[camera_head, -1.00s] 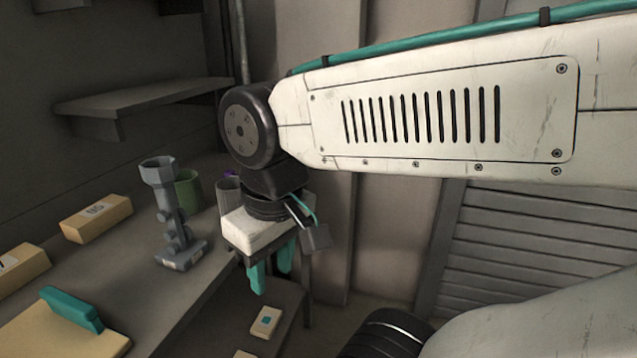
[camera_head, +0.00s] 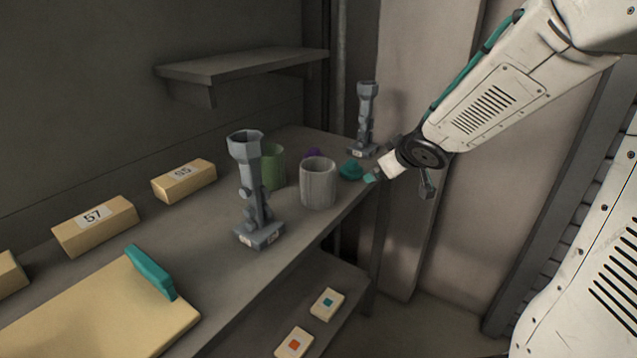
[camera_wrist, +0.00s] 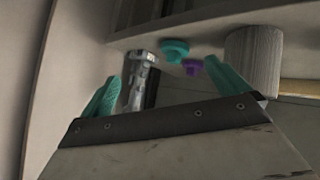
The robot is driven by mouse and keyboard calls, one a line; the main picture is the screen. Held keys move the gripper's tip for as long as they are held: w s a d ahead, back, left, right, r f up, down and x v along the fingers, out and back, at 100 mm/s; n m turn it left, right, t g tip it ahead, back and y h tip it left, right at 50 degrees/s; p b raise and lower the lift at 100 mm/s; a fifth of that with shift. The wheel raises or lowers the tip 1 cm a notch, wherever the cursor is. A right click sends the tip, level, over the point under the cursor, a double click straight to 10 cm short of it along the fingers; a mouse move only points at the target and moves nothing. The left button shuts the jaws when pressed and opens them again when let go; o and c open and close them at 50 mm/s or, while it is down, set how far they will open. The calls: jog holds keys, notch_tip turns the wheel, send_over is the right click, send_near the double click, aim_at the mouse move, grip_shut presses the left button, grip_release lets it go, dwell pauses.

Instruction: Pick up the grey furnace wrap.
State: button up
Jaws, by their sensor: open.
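The grey furnace wrap (camera_head: 318,184) is a ribbed, upright, hollow cylinder on the bench, near its front edge. In the wrist view the wrap (camera_wrist: 254,55) is at the upper right, beyond the right finger. My gripper (camera_head: 371,178) is at the bench's front edge, to the right of the wrap and apart from it.
A green cylinder (camera_head: 272,168) stands behind the wrap, left of it. A grey stand (camera_head: 250,195) is to its left, another stand (camera_head: 366,120) at the far end. A teal knob-like piece (camera_head: 350,169) and a purple piece (camera_head: 313,153) are close by. A shelf (camera_head: 240,65) hangs above.

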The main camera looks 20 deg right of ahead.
aim_at(318, 174)
jog(key=w+a+n+y, duration=0.1)
jog(key=a+y, duration=0.2)
jog(key=a+f+n+y, duration=0.1)
jog(key=a+n+y, duration=0.1)
jog(key=a+y, duration=0.1)
jog(key=w+a+f+n+y, duration=0.1)
jog(key=a+y, duration=0.2)
jog(key=y, duration=0.1)
jog(key=shift+w+a+n, duration=0.3)
jog(key=shift+a, duration=0.05)
jog(key=shift+w+a, duration=0.1)
jog(key=shift+a, duration=0.2)
jog(key=x, duration=0.5)
jog(key=r+x, duration=0.1)
jog(key=x, duration=0.1)
jog(key=shift+w+a, duration=0.2)
jog(key=shift+a, duration=0.2)
jog(key=c, duration=1)
